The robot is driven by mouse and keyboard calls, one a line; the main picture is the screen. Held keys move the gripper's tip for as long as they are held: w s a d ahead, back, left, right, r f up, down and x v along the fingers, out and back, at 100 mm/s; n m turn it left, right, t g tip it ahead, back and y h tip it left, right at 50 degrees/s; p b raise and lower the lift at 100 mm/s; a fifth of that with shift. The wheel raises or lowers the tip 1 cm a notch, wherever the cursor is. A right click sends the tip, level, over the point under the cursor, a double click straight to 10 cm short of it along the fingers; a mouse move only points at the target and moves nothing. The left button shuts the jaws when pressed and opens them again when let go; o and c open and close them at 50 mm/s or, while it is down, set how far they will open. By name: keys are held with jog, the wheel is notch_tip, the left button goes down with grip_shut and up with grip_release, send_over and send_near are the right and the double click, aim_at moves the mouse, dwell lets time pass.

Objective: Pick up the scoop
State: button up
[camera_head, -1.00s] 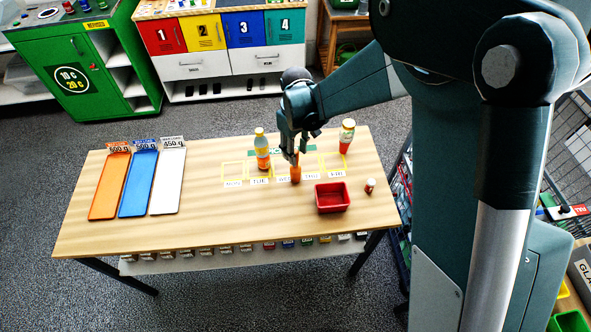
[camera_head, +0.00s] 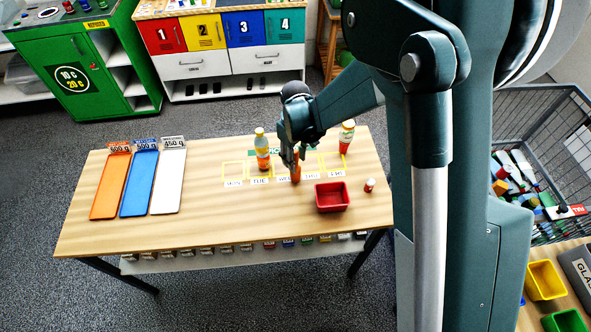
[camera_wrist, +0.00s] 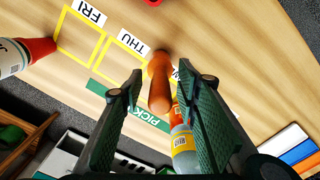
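An upright orange-brown object that looks like the scoop (camera_head: 297,171) stands on the wooden table at the middle day box. In the wrist view the scoop (camera_wrist: 159,84) rises between the two fingers, with its top toward the camera. My gripper (camera_head: 291,170) is over it from above. In the wrist view my gripper (camera_wrist: 160,84) is open, with a finger on each side of the scoop. A gap shows on the left side; contact on the right cannot be told. The scoop's lower end is partly hidden.
An orange-yellow bottle (camera_head: 262,150) stands close left of the gripper, a red-and-white bottle (camera_head: 346,137) to the right. A red bin (camera_head: 332,196) and small red bottle (camera_head: 369,185) stand in front. Orange, blue and white trays (camera_head: 168,182) lie left. The table's front middle is clear.

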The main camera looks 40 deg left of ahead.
grip_shut()
jog(key=shift+r, duration=0.2)
jog(key=shift+r+b, duration=0.6)
jog(key=shift+r, duration=4.2)
